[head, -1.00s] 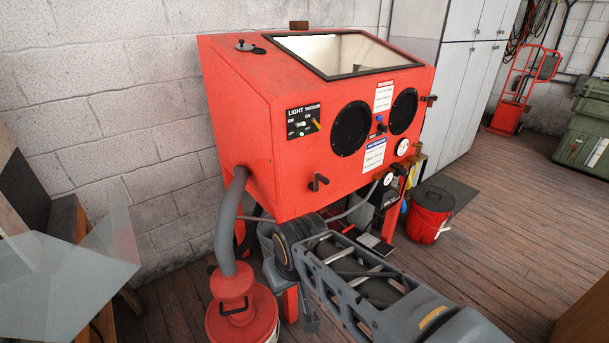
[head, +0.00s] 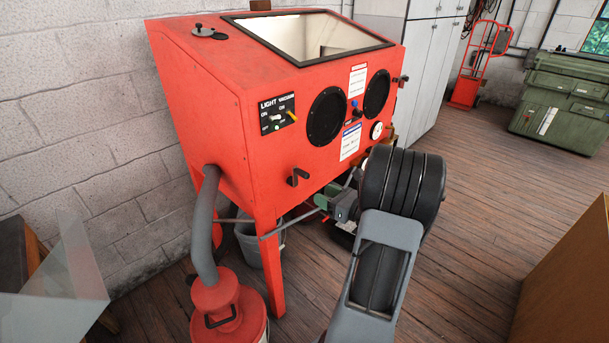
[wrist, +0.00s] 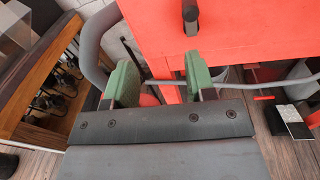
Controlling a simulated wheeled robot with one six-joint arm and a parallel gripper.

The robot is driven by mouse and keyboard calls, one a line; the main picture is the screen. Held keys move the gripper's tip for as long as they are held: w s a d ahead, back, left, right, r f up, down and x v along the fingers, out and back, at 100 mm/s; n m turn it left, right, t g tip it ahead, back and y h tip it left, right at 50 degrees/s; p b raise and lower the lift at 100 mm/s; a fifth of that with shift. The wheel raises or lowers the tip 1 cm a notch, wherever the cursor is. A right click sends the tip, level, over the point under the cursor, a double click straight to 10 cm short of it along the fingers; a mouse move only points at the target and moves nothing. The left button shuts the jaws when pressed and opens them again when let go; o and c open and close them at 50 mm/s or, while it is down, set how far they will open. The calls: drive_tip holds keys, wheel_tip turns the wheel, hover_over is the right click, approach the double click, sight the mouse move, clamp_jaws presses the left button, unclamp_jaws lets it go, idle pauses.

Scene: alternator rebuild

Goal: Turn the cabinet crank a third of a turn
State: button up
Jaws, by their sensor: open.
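The dark crank (head: 298,177) sits low on the left of the front face of the red blasting cabinet (head: 222,150), with its handle sticking out. In the wrist view the crank (wrist: 190,15) is at the top, ahead of the green right finger pad. My gripper (head: 323,198) is just right of the crank and slightly below it in the head view. Its two green pads stand apart with nothing between them in the wrist view (wrist: 158,82). The crank is not between the pads; contact with it does not show.
A grey hose (head: 204,230) runs from the cabinet to a red vacuum canister (head: 227,302) at lower left. Gauges, switches and round black glove ports (head: 327,117) are on the cabinet front. Wooden floor (head: 455,215) is open to the right, with a brown box (head: 570,280) at the right edge.

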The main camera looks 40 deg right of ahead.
sight(308, 177)
drive_tip(key=w, duration=0.4)
drive_tip(key=w+m+h+p, duration=0.1)
drive_tip(key=w, duration=0.3)
drive_tip(key=w+d+m+t+h+p, duration=0.1)
drive_tip(key=w, duration=0.3)
drive_tip(key=shift+w+f, duration=0.2)
drive_tip(key=shift+w, duration=0.15)
clamp_jaws()
